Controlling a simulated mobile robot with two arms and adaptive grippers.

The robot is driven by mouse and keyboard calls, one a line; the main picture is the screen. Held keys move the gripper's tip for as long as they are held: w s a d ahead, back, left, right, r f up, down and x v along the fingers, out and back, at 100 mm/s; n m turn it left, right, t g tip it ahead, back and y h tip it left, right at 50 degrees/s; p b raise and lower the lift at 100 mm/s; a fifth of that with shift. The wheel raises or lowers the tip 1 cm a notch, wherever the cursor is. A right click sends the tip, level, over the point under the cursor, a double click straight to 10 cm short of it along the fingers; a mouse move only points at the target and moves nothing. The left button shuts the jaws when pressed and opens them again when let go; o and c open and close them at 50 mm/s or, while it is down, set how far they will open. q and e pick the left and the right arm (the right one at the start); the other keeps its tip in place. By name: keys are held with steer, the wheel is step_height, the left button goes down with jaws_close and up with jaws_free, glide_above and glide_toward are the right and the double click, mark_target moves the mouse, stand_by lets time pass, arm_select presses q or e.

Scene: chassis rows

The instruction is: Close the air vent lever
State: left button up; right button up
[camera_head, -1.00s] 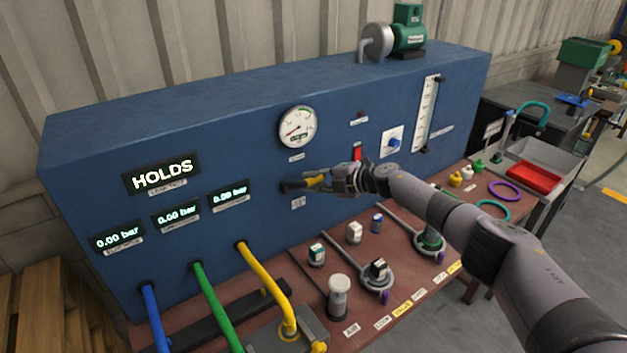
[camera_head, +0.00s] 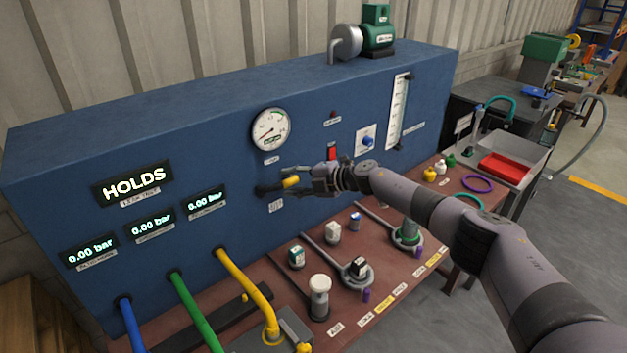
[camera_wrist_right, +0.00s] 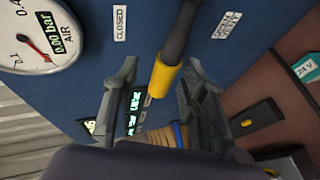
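The air vent lever is a black handle (camera_head: 268,189) with a yellow tip (camera_head: 291,182), standing out from the blue panel below the round gauge. In the right wrist view, its dark shaft (camera_wrist_right: 184,28) comes down from the top and its yellow end (camera_wrist_right: 165,74) lies between my right gripper's fingers (camera_wrist_right: 160,80). Those fingers are apart, with gaps visible beside the yellow end. In the head view, my right gripper (camera_head: 311,180) is at the lever's tip. A CLOSED label (camera_wrist_right: 120,22) and an OPEN VENT label (camera_wrist_right: 226,24) flank the shaft. My left gripper is not visible.
The air gauge (camera_head: 270,130) is just above the lever. A red switch (camera_head: 332,153) and a blue knob (camera_head: 367,141) are to the right. Below, the reddish bench (camera_head: 285,280) holds small fittings. Blue, green and yellow hoses (camera_head: 245,285) run from the panel at left.

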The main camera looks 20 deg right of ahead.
steer(key=v, duration=1)
steer(key=shift+s+d, duration=0.15)
steer(key=shift+s, duration=0.1)
steer(key=shift+r, duration=0.1)
